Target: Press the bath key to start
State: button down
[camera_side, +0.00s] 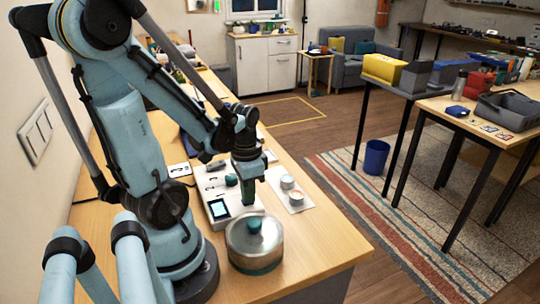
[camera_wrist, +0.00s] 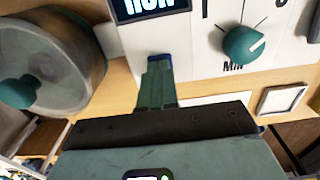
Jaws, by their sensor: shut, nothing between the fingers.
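A white control panel (camera_side: 236,207) lies on the wooden bench, with a lit display (camera_side: 218,208) and a teal knob (camera_side: 232,180). In the wrist view the display (camera_wrist: 150,8) is cut off at the top and seems to read "RUN"; the knob (camera_wrist: 243,44) sits above the letters "MIN". A round metal bath (camera_side: 254,246) with a teal lid knob stands in front of the panel. My gripper (camera_side: 248,203) points down over the panel's near edge. Its blue-tipped fingers (camera_wrist: 158,60) are shut and empty. I cannot pick out the bath key; contact is unclear.
A white tray (camera_side: 297,206) with two round containers lies right of the panel. The bench's right front is bare wood (camera_side: 320,243). The metal bath (camera_wrist: 58,60) is close on the left in the wrist view. Another table (camera_side: 480,113) stands across the rug.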

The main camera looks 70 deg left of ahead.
notch_tip(320, 180, up, 14)
dwell(0.9)
jog(key=shift+f, duration=0.1)
dwell(0.4)
jog(key=w+d+f+t, duration=0.3)
jog(key=w+d+t, duration=0.4)
jog(key=w+d, duration=0.3)
jog(key=d, duration=0.2)
jog(key=shift+d, duration=0.3)
jog(key=shift+s, duration=0.1)
dwell(4.4)
